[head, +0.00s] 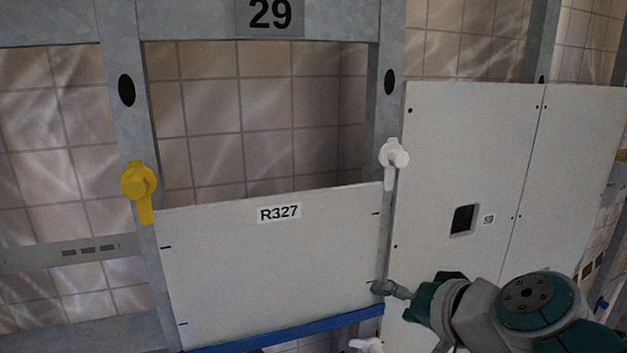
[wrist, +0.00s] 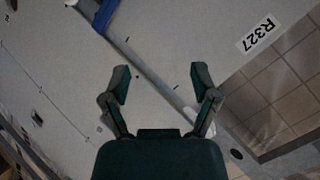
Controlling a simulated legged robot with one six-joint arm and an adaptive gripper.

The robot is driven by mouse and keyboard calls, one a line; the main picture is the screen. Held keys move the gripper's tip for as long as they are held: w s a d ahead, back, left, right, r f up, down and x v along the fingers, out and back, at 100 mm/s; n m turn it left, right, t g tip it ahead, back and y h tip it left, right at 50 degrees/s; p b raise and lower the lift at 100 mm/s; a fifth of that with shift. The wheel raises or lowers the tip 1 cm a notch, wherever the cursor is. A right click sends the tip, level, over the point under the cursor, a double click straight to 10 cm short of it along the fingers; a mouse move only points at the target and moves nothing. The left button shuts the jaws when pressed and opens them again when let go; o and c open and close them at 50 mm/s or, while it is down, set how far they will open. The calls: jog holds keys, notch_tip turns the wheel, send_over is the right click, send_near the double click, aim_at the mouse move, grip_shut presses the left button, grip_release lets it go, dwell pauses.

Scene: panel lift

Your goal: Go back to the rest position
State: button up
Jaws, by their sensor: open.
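My gripper (head: 383,288) is in front of the lower right edge of the white panel labelled R327 (head: 270,265) in the head view. In the wrist view my gripper (wrist: 162,88) has its two fingers spread with nothing between them. The panel R327 (wrist: 225,50) shows there at upper right, tilted in the picture. A yellow latch (head: 139,187) is on the left post, its handle hanging down. A white latch (head: 393,158) is on the right post, its handle also down. Another white latch (head: 367,345) is partly cut off at the bottom.
A blue strip (head: 290,332) runs under the panel's lower edge. More white panels (head: 465,150) stand to the right, one with a small dark opening (head: 464,219).

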jog(key=s+d+f+n+g+h, duration=0.3)
jog(key=s+f, duration=0.6)
jog(key=f, duration=0.3)
jog(key=n+g+h, duration=0.1)
jog(key=n+h, duration=0.1)
jog(key=shift+s+d+f+g+h, duration=0.3)
jog(key=shift+s+f+g, duration=0.05)
jog(key=shift+s+g, duration=0.05)
jog(key=c, duration=0.3)
jog(key=shift+a, duration=0.15)
